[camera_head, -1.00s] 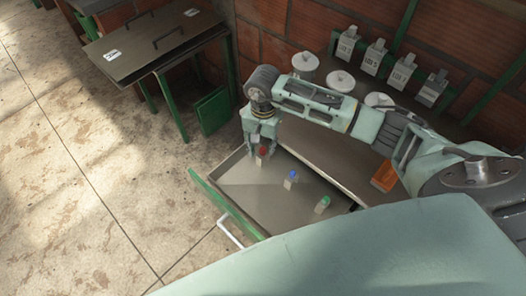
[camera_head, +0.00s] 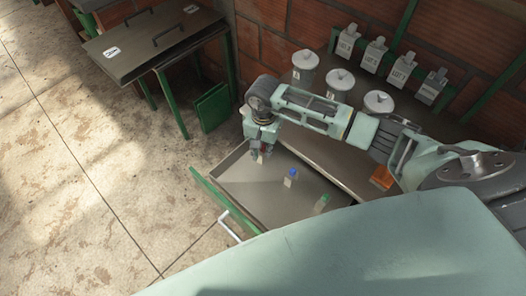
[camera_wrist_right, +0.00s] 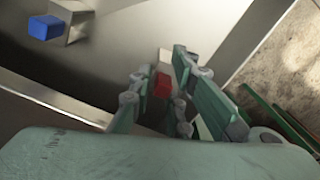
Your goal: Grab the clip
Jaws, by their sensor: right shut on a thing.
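An open drawer (camera_head: 225,176) holds small pale clips with coloured tops. My right gripper (camera_head: 262,147) reaches down into its far left corner and is shut on the red-topped clip. In the head view the fingers hide most of that clip; only a pale bit (camera_head: 260,158) shows below them. In the right wrist view the red top (camera_wrist_right: 162,84) sits between the fingers (camera_wrist_right: 158,92). My left gripper is not in view.
The table (camera_head: 325,158) above the drawer carries three lidded jars (camera_head: 340,82) and an orange block (camera_head: 382,177). Several labelled bags (camera_head: 375,55) stand by the brick wall. A second table (camera_head: 150,45) stands at the upper left. The floor at left is clear.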

